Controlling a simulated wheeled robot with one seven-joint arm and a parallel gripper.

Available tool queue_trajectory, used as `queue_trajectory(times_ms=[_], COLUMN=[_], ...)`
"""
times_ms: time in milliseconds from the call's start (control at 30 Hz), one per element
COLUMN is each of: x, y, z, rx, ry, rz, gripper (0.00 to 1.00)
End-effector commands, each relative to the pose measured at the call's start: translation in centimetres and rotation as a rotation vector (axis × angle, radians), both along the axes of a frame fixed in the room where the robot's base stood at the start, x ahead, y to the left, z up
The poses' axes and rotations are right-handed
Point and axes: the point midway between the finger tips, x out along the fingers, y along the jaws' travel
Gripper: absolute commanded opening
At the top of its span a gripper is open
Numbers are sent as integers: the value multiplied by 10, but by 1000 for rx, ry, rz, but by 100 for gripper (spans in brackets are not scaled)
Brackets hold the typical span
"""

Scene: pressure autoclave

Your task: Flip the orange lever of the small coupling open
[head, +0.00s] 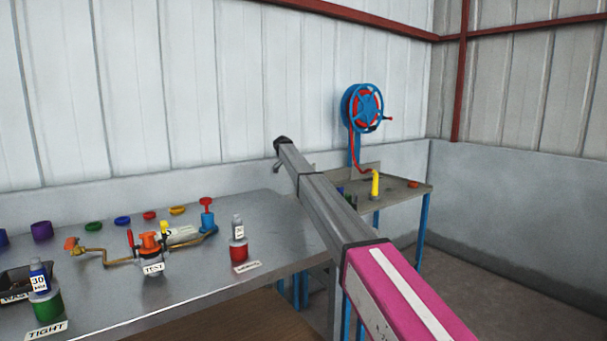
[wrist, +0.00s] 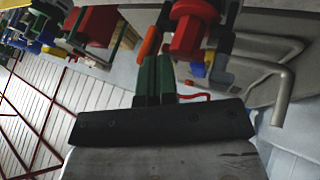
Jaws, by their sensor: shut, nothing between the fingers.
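My gripper (wrist: 155,62) shows in the wrist view with its dark green fingers together and nothing between them. An orange lever-like piece (wrist: 149,42) is just beyond the fingertips and slightly left of them; I cannot tell whether they touch. The coupling's body is hard to make out there. In the head view, a fitting with an orange top (head: 148,241) stands behind the TEST label on the bench. An orange handle (head: 71,243) is at the left end of the brass pipe. I cannot tell which orange part belongs to the small coupling. My fingers cannot be made out in the head view.
A metal bench (head: 215,280) holds coloured caps, bottles and labels. A side table (head: 412,191) with a yellow post (head: 375,184) stands behind, near a blue hose reel (head: 362,107). In the wrist view, a red block (wrist: 190,38) and grey bent pipes (wrist: 284,85) are close to the fingers.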

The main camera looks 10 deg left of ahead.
Motion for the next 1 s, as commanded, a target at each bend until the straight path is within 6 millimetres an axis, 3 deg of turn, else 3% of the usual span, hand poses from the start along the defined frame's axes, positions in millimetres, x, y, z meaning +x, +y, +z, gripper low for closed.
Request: queue_trajectory(times_ms=[1000], x=[-16], y=[-15], z=[3], rx=[221], ry=[-214], rz=[-5], gripper=[0])
